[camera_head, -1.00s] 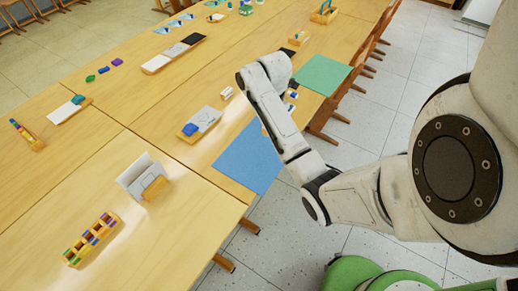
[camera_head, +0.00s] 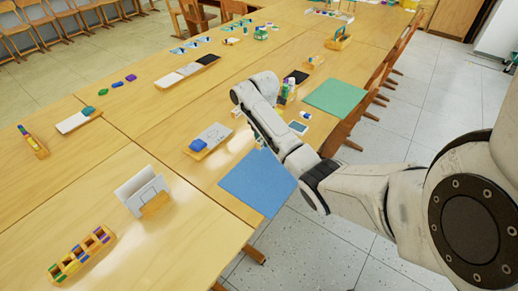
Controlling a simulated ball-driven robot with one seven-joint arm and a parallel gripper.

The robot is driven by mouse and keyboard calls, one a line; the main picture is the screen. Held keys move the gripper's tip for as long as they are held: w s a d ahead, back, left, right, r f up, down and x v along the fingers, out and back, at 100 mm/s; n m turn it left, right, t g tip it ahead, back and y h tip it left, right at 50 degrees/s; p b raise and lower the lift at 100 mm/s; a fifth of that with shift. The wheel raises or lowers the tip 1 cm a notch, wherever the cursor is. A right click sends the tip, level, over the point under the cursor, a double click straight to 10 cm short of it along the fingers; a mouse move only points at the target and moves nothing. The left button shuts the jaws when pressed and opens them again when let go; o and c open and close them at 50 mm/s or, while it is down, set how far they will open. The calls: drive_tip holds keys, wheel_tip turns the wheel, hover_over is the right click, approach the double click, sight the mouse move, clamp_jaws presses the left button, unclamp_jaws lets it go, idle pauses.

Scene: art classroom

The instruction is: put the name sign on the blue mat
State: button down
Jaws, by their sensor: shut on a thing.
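The blue mat (camera_head: 258,183) lies flat on the table's right edge, left of my forearm. Its surface shows nothing on it, though my arm covers part of its right side. My arm reaches over the table beyond the mat. My gripper and its fingertips are hidden behind the wrist, so what they hold does not show. I cannot make out the name sign for certain. A wooden stand with upright white cards (camera_head: 142,190) is on the near table, left of the mat.
A tray with a blue object (camera_head: 208,140) sits just beyond the mat. A green mat (camera_head: 335,97) lies farther right. Small items, including a pale blue-topped piece (camera_head: 298,127), lie near my arm. A colourful wooden rack (camera_head: 82,254) is at near left. Chairs line the right edge.

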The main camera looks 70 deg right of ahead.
sight(259, 153)
drive_tip(key=shift+w+d+f, duration=0.15)
drive_tip(key=shift+w+f, duration=0.6)
drive_tip(key=shift+f, duration=1.8)
drive_tip(key=shift+f, duration=0.15)
drive_tip(key=c, duration=0.8)
unclamp_jaws()
drive_tip(key=shift+c, duration=0.2)
wheel_tip(259, 153, up, 12)
drive_tip(key=shift+r, duration=0.2)
drive_tip(key=shift+w, duration=0.1)
